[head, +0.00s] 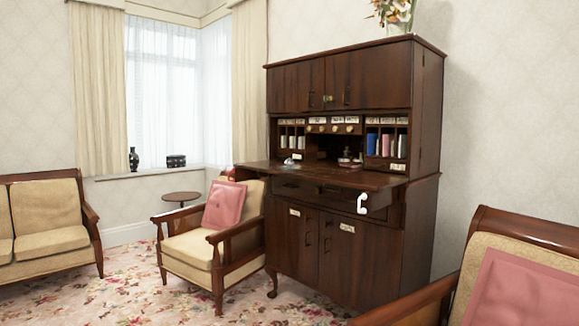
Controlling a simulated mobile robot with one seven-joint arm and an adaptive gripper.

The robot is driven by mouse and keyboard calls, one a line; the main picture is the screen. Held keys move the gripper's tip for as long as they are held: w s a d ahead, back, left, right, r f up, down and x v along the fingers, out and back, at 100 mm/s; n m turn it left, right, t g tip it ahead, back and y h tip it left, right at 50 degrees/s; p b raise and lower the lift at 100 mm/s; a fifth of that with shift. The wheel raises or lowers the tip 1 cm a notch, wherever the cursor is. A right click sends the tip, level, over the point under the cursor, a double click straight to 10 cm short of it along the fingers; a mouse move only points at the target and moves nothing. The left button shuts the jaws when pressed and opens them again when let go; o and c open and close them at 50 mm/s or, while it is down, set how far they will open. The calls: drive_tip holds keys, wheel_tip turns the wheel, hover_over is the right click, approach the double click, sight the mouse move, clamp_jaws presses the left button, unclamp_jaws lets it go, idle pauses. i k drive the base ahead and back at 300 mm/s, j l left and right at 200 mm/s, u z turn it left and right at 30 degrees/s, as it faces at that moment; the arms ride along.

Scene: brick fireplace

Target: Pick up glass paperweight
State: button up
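A small pale, shiny object (289,161) lies on the left part of the fold-down desk surface (330,175) of the dark wooden bureau (345,240). It may be the glass paperweight, but it is too small to tell. A few small items, one reddish (347,162), sit further right on the same surface, and I cannot make out what they are. My gripper is not in view.
A wooden armchair (185,247) with a pink cushion (223,205) stands against the bureau's left front. Another armchair (450,270) fills the lower right. A sofa (45,225) is left; patterned carpet (130,295) lies open between.

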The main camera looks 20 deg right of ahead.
sight(290, 163)
drive_tip(key=z, duration=5.4)
drive_tip(key=k+j+z, duration=0.1)
drive_tip(key=k+z, duration=0.7)
drive_tip(key=k, duration=0.8)
drive_tip(key=k+j+u, duration=0.1)
drive_tip(key=k, duration=0.85)
